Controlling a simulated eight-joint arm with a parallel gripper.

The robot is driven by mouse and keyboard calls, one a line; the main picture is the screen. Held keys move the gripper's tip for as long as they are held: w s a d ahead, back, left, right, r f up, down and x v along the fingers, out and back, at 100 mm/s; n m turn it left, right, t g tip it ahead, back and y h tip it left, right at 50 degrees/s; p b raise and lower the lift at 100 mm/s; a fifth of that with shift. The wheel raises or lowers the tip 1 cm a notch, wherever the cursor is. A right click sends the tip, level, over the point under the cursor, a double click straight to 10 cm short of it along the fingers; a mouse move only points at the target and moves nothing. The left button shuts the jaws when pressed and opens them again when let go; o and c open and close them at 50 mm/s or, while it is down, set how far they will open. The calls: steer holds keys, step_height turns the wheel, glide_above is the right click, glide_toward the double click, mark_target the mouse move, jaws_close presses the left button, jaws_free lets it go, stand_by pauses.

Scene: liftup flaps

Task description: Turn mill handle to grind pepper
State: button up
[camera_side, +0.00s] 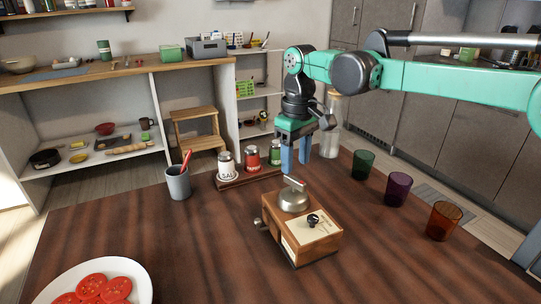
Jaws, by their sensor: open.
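The pepper mill (301,231) is a wooden box with a domed metal top, standing on the dark wooden table. My gripper (295,170) has blue fingers pointing down, open and empty, just above and behind the handle. Whether a fingertip touches the handle, I cannot tell.
A rack (249,175) with several shakers stands behind the mill. A grey cup (178,183) is at left, a plate (143,290) of tomato slices at front left. Green (363,165), purple (397,189) and orange (443,221) glasses stand at right. A tall jar (330,135) stands behind my gripper.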

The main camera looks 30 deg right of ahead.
mark_target(295, 178)
steer(key=shift+f, duration=2)
jaws_close()
